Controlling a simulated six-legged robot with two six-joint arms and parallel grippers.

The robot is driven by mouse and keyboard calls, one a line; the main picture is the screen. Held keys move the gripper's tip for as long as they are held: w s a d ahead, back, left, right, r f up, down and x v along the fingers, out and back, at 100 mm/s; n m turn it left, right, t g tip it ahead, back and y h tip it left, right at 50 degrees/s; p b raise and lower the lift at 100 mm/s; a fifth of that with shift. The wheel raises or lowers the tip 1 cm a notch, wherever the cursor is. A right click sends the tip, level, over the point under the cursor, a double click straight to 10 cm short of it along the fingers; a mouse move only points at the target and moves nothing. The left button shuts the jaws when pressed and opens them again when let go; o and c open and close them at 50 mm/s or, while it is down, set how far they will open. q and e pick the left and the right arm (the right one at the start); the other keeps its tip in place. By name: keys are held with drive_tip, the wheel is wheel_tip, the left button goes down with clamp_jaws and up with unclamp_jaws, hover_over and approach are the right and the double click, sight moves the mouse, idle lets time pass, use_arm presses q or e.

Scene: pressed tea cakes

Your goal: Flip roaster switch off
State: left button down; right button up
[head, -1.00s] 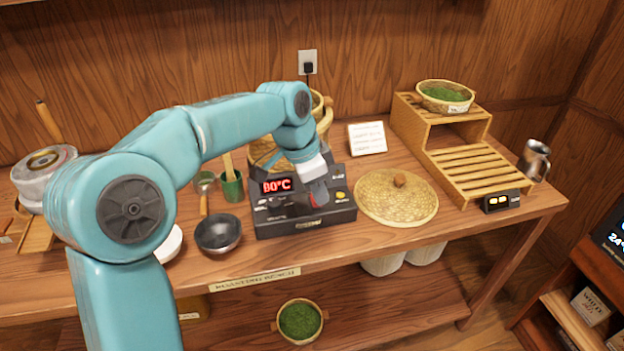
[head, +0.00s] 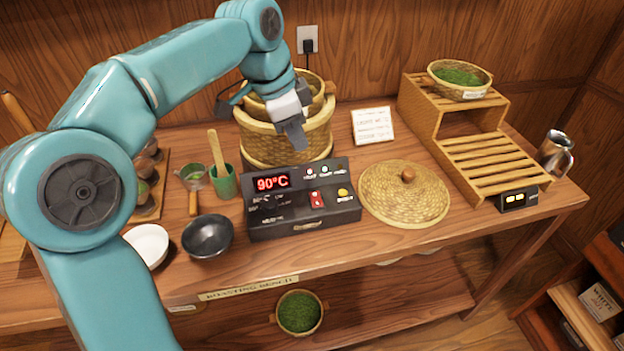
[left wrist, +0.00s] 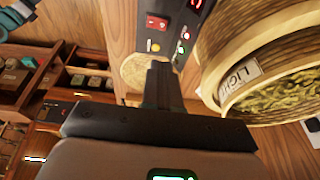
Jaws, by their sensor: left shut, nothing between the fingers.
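The roaster's black control box (head: 325,217) stands on the bench, its red display reading 90°C. Its red rocker switch (head: 316,200) is on the sloped panel; it also shows in the left wrist view (left wrist: 156,23). Which way the rocker is tipped I cannot tell. The woven roaster basket (head: 262,150) stands behind the box. My left gripper (head: 296,143) is shut and empty, above and behind the panel, in front of the basket and apart from the switch. In the left wrist view its fingers (left wrist: 161,70) are together.
A woven lid (head: 385,195) lies right of the box, with a wooden rack (head: 470,160) beyond it. A dark bowl (head: 208,236) and a green cup (head: 224,184) stand to the left. A small sign (head: 372,126) stands behind the lid.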

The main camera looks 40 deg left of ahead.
use_arm(q)
drive_tip(key=f, duration=0.1)
drive_tip(key=b, duration=0.2)
approach(315, 194)
drive_tip(key=x, duration=0.5)
drive_tip(key=shift+w+d+f, duration=0.1)
drive_tip(key=shift+w+d, duration=0.05)
drive_tip(key=shift+d, duration=0.1)
drive_tip(key=shift+f, duration=0.45)
drive_tip(key=shift+w, duration=0.1)
drive_tip(key=shift+f, duration=0.25)
drive_tip(key=shift+a+f, duration=0.1)
drive_tip(key=shift+a, duration=0.05)
drive_tip(key=shift+w, duration=0.1)
